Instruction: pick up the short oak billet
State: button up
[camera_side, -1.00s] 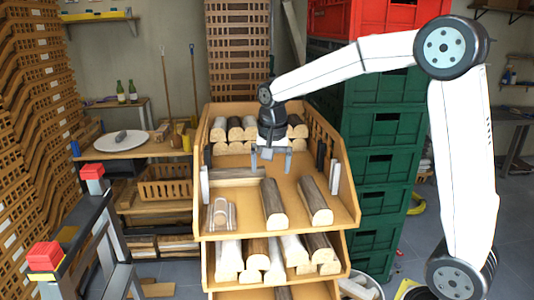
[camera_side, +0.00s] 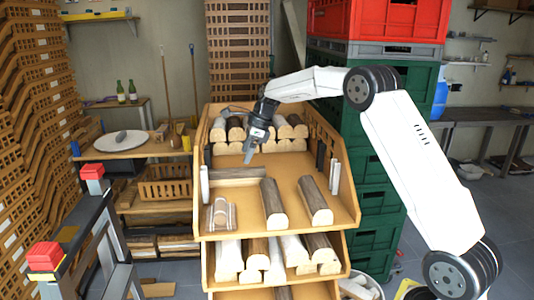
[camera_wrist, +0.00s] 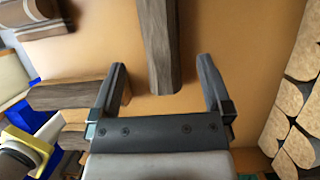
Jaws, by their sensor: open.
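Several split billets lie on the top shelf of the tiered wooden rack. A grey-brown billet (camera_side: 238,173) lies crosswise behind the others; in the wrist view a grey-brown billet (camera_wrist: 158,45) runs up between my fingers. Two dark-barked half-round billets, one in the middle (camera_side: 272,203) and one at right (camera_side: 315,200), lie lengthwise. A short pale piece (camera_side: 221,212) sits at front left in a clear holder. I cannot tell for sure which is oak. My gripper (camera_side: 249,158) is open, tilted down by the crosswise billet; the wrist view shows its fingers (camera_wrist: 162,88) spread, empty.
Stacked billets (camera_wrist: 295,110) with pale cut ends fill the rack's back. Upright posts (camera_side: 334,178) stand near the shelf's sides, and slatted side walls (camera_side: 345,190) bound it. Green crates (camera_side: 376,175) stand close at right. Bare shelf (camera_side: 245,205) lies between the billets.

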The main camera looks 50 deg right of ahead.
aim_at(239, 169)
jog(key=shift+x, duration=1.35)
jog(key=shift+x, duration=2.6)
grip_shut()
jog(key=shift+r, duration=0.25)
